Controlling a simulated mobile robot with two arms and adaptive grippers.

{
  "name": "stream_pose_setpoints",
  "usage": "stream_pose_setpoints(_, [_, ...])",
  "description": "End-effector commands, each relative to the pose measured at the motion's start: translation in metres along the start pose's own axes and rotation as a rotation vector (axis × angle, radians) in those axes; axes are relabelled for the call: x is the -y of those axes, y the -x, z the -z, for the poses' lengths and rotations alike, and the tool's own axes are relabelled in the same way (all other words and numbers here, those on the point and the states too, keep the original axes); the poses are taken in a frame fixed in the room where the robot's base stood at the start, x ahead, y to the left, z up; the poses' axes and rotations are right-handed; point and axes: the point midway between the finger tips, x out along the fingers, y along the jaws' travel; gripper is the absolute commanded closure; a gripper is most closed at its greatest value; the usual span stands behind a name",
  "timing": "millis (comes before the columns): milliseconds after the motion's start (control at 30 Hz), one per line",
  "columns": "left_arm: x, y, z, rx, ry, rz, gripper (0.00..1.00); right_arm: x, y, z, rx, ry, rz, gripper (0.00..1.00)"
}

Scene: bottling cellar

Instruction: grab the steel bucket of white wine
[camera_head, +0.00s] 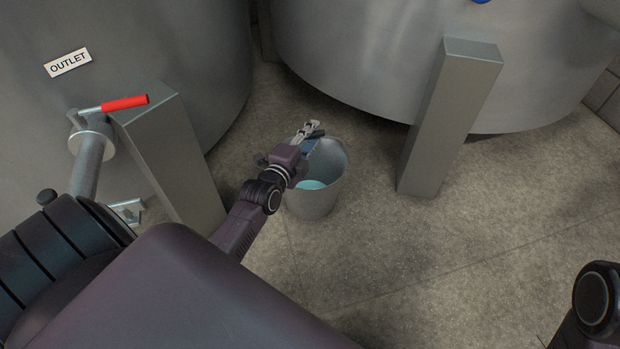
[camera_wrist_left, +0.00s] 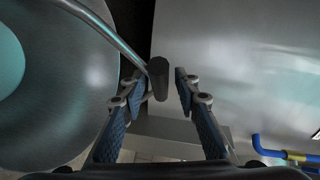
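The steel bucket (camera_head: 322,203) stands upright on the floor between two tank legs. Pale teal liquid (camera_head: 312,185) shows inside it. My left gripper (camera_head: 311,130) is over the bucket's far left rim. In the left wrist view the bucket (camera_wrist_left: 70,120) fills the left side, and its wire handle (camera_wrist_left: 102,28) runs to a dark grip (camera_wrist_left: 158,80). My left gripper's fingers (camera_wrist_left: 170,84) are apart, with the grip between their tips. The grip is close to the left finger, and a gap shows at the right finger. Contact cannot be told. My right gripper is out of view.
A steel tank with an OUTLET label (camera_head: 68,62) is at the left. A valve with a red lever (camera_head: 125,103) and a square leg (camera_head: 170,150) stand left of the bucket. Another leg (camera_head: 450,115) and tank (camera_head: 370,50) are behind right. The floor (camera_head: 400,260) in front is clear.

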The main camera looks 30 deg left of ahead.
Motion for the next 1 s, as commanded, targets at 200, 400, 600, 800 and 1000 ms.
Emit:
stream_pose_setpoints(200, [0.0001,0.0002,0.0003,0.000,0.000,0.001,0.97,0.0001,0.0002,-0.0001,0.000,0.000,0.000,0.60])
stream_pose_setpoints(400, [0.0005,0.0002,0.0004,-0.001,0.001,0.002,1.00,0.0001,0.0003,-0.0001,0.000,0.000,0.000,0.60])
stream_pose_setpoints(600, [0.0010,0.0001,0.0005,-0.001,0.001,0.003,1.00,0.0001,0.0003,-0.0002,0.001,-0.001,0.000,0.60])
stream_pose_setpoints(800, [0.0051,-0.0004,0.0008,-0.001,0.001,0.011,1.00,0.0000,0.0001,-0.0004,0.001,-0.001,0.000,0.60])
stream_pose_setpoints(1000, [0.0092,0.0004,0.0013,-0.001,0.001,0.010,1.00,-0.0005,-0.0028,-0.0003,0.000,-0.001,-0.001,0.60])
